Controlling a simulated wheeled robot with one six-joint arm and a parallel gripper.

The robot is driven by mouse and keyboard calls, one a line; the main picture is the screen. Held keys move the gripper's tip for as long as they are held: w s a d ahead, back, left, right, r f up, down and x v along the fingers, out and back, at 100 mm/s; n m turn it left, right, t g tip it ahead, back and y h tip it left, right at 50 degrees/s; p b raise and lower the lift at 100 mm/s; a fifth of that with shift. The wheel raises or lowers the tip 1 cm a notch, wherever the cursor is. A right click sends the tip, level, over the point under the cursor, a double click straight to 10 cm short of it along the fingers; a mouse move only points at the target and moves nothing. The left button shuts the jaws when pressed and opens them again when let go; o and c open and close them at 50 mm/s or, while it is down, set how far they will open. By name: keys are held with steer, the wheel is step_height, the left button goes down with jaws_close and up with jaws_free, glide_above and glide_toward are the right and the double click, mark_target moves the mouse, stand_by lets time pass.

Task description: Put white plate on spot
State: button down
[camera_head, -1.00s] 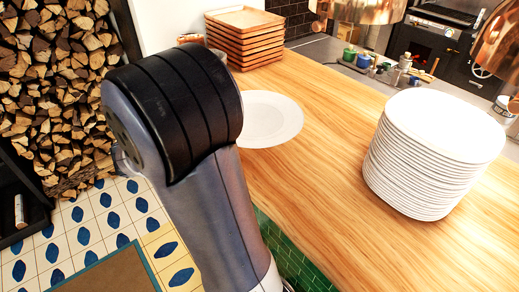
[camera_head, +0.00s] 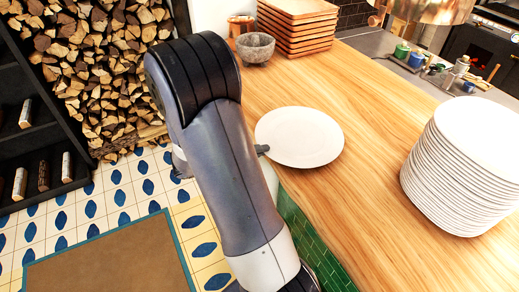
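A single white plate (camera_head: 300,137) is over the wooden counter near its left edge, face up. I cannot tell whether it rests flat on the wood. My gripper (camera_head: 263,149) is mostly hidden behind my arm. Only a small dark grey tip shows, at the left rim of the plate. Whether it grips the rim or only lies beside it is not clear. No marked spot can be made out on the counter.
A tall stack of white plates (camera_head: 455,180) stands at the right of the counter (camera_head: 370,100). Wooden trays (camera_head: 297,28) are piled at the back, with a grey stone bowl (camera_head: 255,47) beside them. The wood between plate and stack is clear.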

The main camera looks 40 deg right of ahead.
steer(key=shift+f, duration=0.1)
steer(key=c, duration=2.1)
jaws_free()
steer(key=shift+f, duration=0.1)
steer(key=o, duration=0.5)
steer(key=shift+c, duration=0.2)
